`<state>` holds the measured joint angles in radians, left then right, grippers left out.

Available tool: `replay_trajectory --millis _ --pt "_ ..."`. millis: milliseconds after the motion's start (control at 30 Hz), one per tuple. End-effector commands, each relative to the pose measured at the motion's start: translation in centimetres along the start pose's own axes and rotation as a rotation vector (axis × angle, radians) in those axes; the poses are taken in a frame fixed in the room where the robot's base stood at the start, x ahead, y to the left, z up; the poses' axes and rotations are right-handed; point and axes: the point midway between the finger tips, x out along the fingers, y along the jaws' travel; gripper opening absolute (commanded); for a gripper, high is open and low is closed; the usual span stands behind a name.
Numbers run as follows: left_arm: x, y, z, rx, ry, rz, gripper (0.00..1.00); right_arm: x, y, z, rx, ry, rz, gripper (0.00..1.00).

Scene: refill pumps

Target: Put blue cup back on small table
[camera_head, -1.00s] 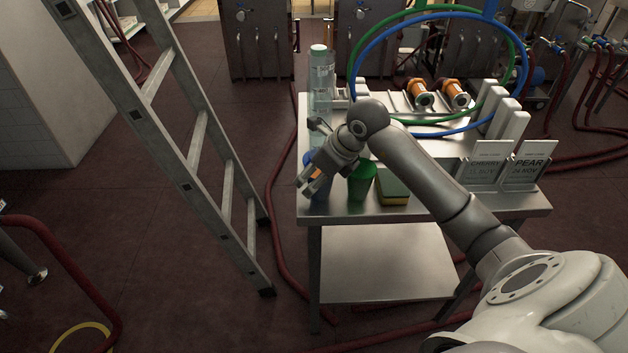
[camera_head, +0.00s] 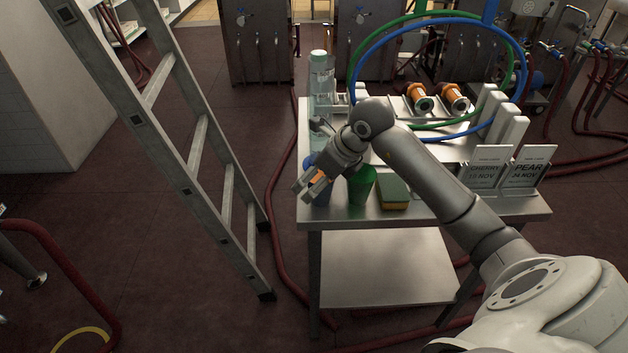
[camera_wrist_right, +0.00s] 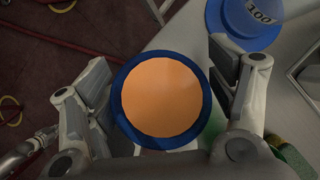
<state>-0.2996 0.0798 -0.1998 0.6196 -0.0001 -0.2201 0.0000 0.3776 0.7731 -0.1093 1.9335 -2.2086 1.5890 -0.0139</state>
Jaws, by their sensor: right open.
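The blue cup (camera_head: 322,195) with an orange inside stands at the left front corner of the small metal table (camera_head: 430,208), partly hidden by my right gripper. In the right wrist view the cup (camera_wrist_right: 118,95) shows from above as a blue rim around an orange disc. My right gripper (camera_head: 315,165) is open, with one finger on each side of the cup. In the wrist view the gripper (camera_wrist_right: 163,95) shows a gap at the right finger; contact at the left finger is unclear. My left gripper is out of view.
A green cup (camera_head: 361,186) and a yellow-green sponge (camera_head: 393,192) stand just right of the blue cup. A clear bottle (camera_head: 319,85) stands behind. A ladder (camera_head: 195,140) leans left of the table. A blue round piece marked 100 (camera_wrist_right: 240,22) is near the gripper.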

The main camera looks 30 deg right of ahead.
Motion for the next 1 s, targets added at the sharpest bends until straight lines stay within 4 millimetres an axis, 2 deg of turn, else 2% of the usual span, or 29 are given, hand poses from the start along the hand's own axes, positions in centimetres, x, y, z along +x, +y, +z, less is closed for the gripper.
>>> replay_trajectory --millis 300,500,667,1000 --pt "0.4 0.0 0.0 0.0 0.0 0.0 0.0 -7.0 -0.1 0.0 -0.002 -0.002 -0.007 0.79" --pt "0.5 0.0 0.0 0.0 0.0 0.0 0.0 -9.9 -0.1 0.0 -0.001 -0.001 -0.004 0.79" --pt "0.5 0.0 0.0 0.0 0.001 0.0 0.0 -10.8 0.0 0.0 -0.001 -0.001 -0.002 0.79" --pt "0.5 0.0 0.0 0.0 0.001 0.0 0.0 -10.8 0.0 0.0 -0.001 -0.001 -0.001 0.79"
